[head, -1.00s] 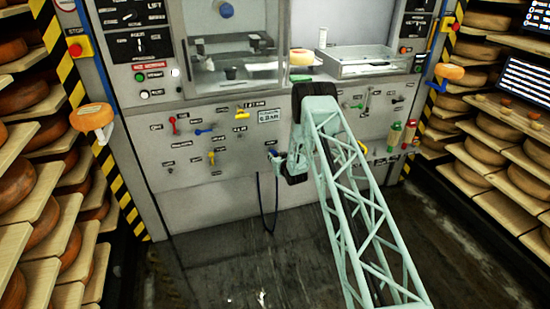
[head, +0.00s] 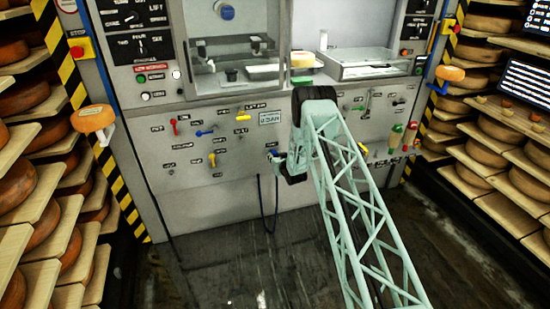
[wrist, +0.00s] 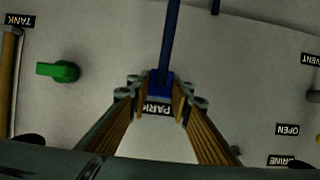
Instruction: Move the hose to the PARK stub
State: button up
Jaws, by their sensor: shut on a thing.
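The blue hose (wrist: 171,40) comes down from the top of the wrist view to a blue end fitting (wrist: 160,80). My gripper (wrist: 160,92) is shut on this fitting, with a finger on each side. The PARK label (wrist: 157,109) shows upside down on the panel just below the fitting in the picture. The stub itself is hidden, and I cannot tell whether the fitting sits on it. In the head view, my gripper (head: 275,160) is against the lower panel, and the dark hose (head: 261,205) hangs in a loop below it.
A green handle (wrist: 58,71) is at the left in the wrist view, beside a tan bar (wrist: 8,80) near the TANK label. The panel has several coloured levers, including a yellow one (head: 212,160). Cheese shelves (head: 30,200) stand on both sides. The floor (head: 220,265) in front is clear.

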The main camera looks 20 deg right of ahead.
jog(key=shift+w, duration=0.1)
jog(key=o, duration=1)
jog(key=shift+v, duration=6)
jog(key=shift+d, duration=0.1)
jog(key=shift+r, duration=0.1)
